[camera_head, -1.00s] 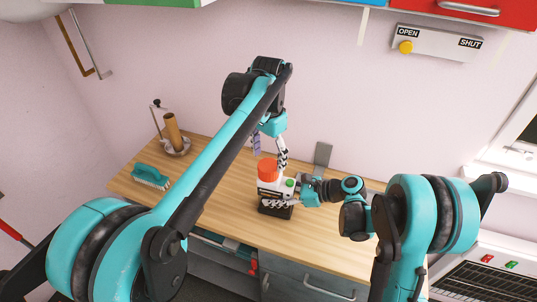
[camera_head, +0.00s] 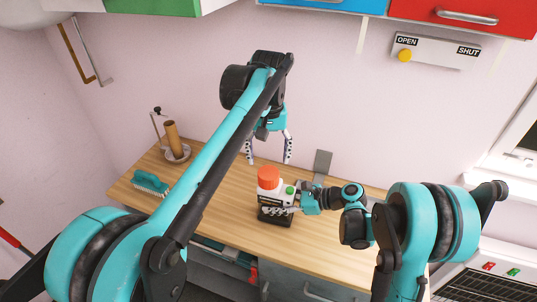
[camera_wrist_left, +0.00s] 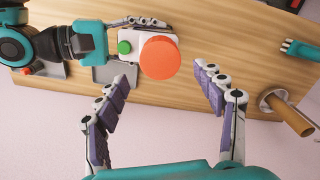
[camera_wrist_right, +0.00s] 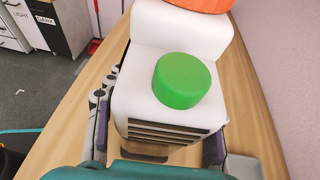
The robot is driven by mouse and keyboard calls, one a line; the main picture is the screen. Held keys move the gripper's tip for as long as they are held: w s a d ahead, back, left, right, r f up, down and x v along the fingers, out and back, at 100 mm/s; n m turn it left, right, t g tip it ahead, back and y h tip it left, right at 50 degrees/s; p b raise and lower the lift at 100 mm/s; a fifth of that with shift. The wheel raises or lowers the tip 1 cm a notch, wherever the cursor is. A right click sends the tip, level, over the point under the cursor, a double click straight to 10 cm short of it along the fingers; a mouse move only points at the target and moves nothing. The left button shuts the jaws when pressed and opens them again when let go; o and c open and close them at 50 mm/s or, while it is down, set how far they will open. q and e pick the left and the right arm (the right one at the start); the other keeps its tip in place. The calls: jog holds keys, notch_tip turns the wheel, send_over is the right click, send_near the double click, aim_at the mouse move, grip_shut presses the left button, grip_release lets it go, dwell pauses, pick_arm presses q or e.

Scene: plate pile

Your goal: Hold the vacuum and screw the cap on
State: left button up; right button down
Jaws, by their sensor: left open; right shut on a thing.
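The vacuum (camera_head: 271,194) is a small white and black unit standing upright on the wooden counter. A red-orange cap (camera_head: 268,176) sits on its top; whether it is threaded on, I cannot tell. A green button (camera_wrist_right: 184,80) is on its side. My right gripper (camera_head: 290,206) is shut on the vacuum's body from the right, with fingers on both sides in the right wrist view. My left gripper (camera_head: 268,150) is open and empty, pointing down above and behind the cap. In the left wrist view the cap (camera_wrist_left: 159,57) lies beyond the spread fingertips (camera_wrist_left: 163,84).
A grey plate (camera_head: 322,163) is behind my right gripper. The counter (camera_head: 220,190) left of the vacuum is clear.

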aim_at(269, 173)
pick_arm(q)
jog(key=shift+f, duration=3.95)
jog(key=c, duration=1.2)
jog(key=o, duration=1.4)
jog(key=shift+c, duration=0.2)
jog(key=shift+r, duration=0.1)
notch_tip(269, 173, up, 12)
